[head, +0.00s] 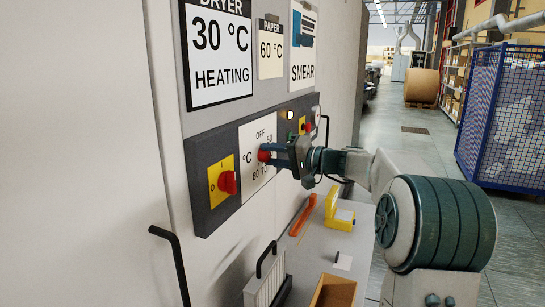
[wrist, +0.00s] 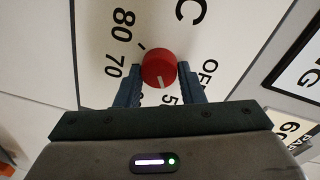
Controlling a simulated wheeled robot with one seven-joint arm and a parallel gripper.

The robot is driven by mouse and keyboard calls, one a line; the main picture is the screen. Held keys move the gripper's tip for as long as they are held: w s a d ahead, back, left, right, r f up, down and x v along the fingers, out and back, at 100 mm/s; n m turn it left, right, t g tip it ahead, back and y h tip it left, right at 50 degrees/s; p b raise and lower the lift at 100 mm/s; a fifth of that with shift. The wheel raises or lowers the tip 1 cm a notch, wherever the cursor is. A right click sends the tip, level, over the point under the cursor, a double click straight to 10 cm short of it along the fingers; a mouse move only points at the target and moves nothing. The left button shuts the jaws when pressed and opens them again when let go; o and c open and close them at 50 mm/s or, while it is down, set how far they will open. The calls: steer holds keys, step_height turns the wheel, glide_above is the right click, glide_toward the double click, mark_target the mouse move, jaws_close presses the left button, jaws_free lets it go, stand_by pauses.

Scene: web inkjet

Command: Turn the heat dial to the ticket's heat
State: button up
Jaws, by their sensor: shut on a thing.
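The heat dial is a red knob (head: 264,155) on a white plate (head: 257,136) marked OFF, 50, 70 and 80 among its readable labels. In the wrist view the red knob (wrist: 157,62) sits between my two fingers, its white line pointing down, near the partly hidden 50 label. My gripper (head: 271,155) is shut on the knob; it also shows in the wrist view (wrist: 160,79). The labels below the knob are partly covered by my gripper. The paper ticket (head: 270,48) reads 60 °C. The dryer display (head: 218,50) reads 30 °C and HEATING.
A red switch on a yellow plate (head: 221,181) is left of the dial, and another red knob (head: 306,127) is to its right. A SMEAR card (head: 302,48) hangs above. A shelf below holds a yellow box (head: 340,212). A blue cage (head: 500,115) stands at the right.

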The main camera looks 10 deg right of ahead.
steer(key=m+p, duration=0.2)
steer(key=m, duration=0.3)
steer(key=shift+g, duration=0.3)
steer(key=shift+w+d+f+m+p, duration=0.1)
steer(key=shift+m+p, duration=1.15)
steer(key=shift+m, duration=1.05)
steer(key=o, duration=1)
steer(key=shift+d, duration=0.1)
steer(key=f+b+v, duration=0.1)
steer(key=b+v, duration=0.1)
steer(key=v, duration=1.1)
steer(key=shift+d+r, duration=0.35)
